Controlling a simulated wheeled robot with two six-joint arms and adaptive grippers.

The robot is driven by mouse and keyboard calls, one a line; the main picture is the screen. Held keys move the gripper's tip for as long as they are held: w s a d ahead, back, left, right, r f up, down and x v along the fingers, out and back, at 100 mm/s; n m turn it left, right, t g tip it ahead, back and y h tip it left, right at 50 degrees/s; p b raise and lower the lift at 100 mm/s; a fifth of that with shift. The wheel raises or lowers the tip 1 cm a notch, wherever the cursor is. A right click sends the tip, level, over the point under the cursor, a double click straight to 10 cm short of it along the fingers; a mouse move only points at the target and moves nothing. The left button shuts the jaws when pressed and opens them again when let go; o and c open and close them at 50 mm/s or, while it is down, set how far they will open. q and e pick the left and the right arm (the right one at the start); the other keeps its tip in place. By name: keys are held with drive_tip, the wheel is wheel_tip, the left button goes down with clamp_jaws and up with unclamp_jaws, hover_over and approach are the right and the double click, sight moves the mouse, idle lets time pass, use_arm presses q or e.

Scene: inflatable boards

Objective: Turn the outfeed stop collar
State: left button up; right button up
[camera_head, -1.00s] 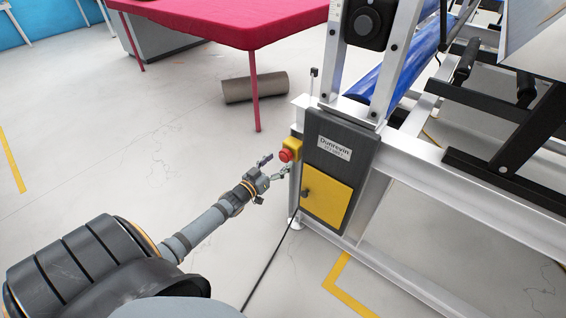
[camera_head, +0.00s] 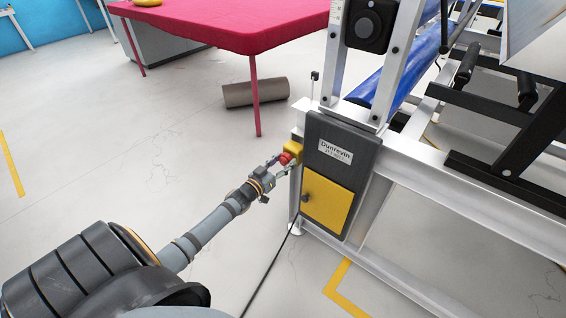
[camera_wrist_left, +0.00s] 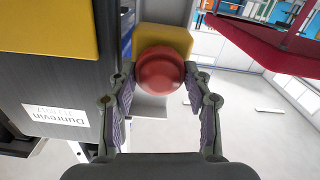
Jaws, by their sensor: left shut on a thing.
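The red round stop collar (camera_head: 285,158) sits on a yellow box (camera_head: 295,148) on the left side of the grey machine post. In the left wrist view the collar (camera_wrist_left: 160,70) is at top centre, in front of its yellow box (camera_wrist_left: 182,36). My left gripper (camera_head: 279,164) reaches it from the front left. In the wrist view the two fingers of the left gripper (camera_wrist_left: 160,78) are on either side of the collar, closed on it at their tips. My right gripper is in neither view.
A grey control panel (camera_head: 339,138) with a yellow door (camera_head: 326,199) stands right beside the collar. A black cable (camera_head: 268,266) runs over the floor. A red-covered table (camera_head: 230,25) and a brown roll (camera_head: 254,92) are behind. The floor to the left is clear.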

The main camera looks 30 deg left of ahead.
use_arm(q)
drive_tip(key=shift+m, duration=0.3)
drive_tip(key=shift+r+p, duration=0.1)
drive_tip(key=shift+p, duration=0.2)
drive_tip(key=shift+m+p, duration=0.35)
drive_tip(key=shift+m, duration=0.55)
drive_tip(key=shift+m+p, duration=0.55)
drive_tip(key=shift+m, duration=1.45)
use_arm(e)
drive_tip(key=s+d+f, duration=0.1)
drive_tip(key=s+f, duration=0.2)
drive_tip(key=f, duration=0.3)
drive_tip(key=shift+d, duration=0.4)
use_arm(q)
drive_tip(key=o, duration=1.2)
drive_tip(key=shift+d, duration=0.1)
drive_tip(key=shift+c, duration=0.2)
